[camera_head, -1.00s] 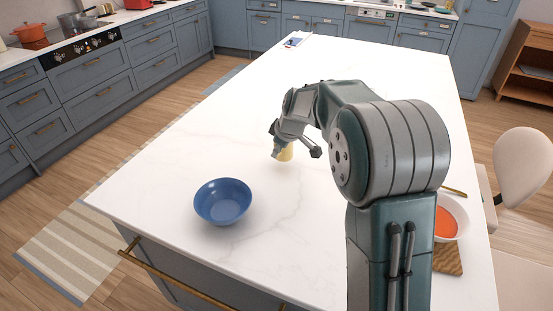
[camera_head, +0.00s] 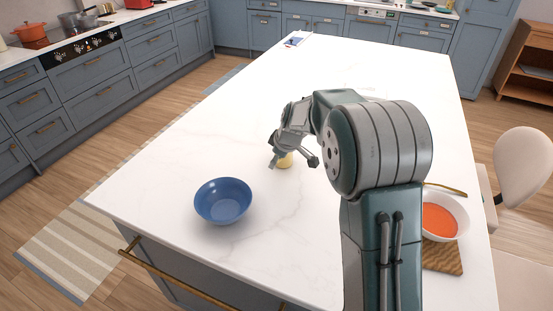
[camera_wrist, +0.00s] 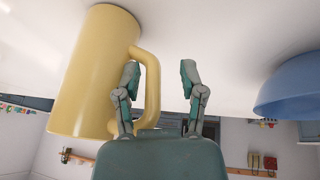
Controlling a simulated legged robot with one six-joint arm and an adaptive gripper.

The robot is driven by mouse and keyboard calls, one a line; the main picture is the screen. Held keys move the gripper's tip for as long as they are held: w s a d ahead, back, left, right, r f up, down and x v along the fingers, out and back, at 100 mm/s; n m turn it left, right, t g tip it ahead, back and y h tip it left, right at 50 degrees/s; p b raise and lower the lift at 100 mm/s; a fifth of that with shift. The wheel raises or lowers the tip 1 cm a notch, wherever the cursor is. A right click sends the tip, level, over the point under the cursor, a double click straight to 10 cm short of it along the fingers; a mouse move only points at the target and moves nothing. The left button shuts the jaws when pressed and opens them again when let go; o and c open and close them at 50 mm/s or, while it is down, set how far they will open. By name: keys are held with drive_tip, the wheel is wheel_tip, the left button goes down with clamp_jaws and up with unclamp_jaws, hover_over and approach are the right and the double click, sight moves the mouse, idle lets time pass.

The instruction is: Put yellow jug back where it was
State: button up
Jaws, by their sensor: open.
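The yellow jug (camera_head: 286,161) is on the white island, beyond and to the right of the blue bowl, mostly hidden behind my gripper in the head view. In the wrist view, which looks upside down, the jug (camera_wrist: 92,70) stands upright with its base on the white top and its handle (camera_wrist: 153,92) towards me. My gripper (camera_wrist: 160,85) is open, with one finger on each side of the handle's outer bar. The left finger overlaps the handle's opening; I cannot tell whether it touches. In the head view my gripper (camera_head: 293,158) is low over the island.
A blue bowl (camera_head: 222,203) stands near the front left edge; it also shows in the wrist view (camera_wrist: 290,85). A white bowl (camera_head: 455,222) of orange-red food stands on a wooden board (camera_head: 442,258) at the right, beside my arm. The island's far part (camera_head: 370,60) is mostly clear.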

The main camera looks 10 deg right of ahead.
drive_tip(key=v, duration=1.2)
drive_tip(key=s+r+m+h, duration=0.1)
drive_tip(key=s+r+m, duration=0.15)
drive_tip(key=s, duration=0.55)
drive_tip(key=s+r+m, duration=0.2)
drive_tip(key=s+r, duration=0.1)
drive_tip(key=s, duration=0.4)
drive_tip(key=s+f+m, duration=0.1)
drive_tip(key=s+m, duration=0.1)
drive_tip(key=s, duration=0.6)
drive_tip(key=s+f+m+t+h, duration=0.1)
drive_tip(key=s+m, duration=0.2)
drive_tip(key=s, duration=0.6)
drive_tip(key=shift+f+m, duration=0.35)
drive_tip(key=shift+f, duration=0.05)
drive_tip(key=shift+d, duration=0.15)
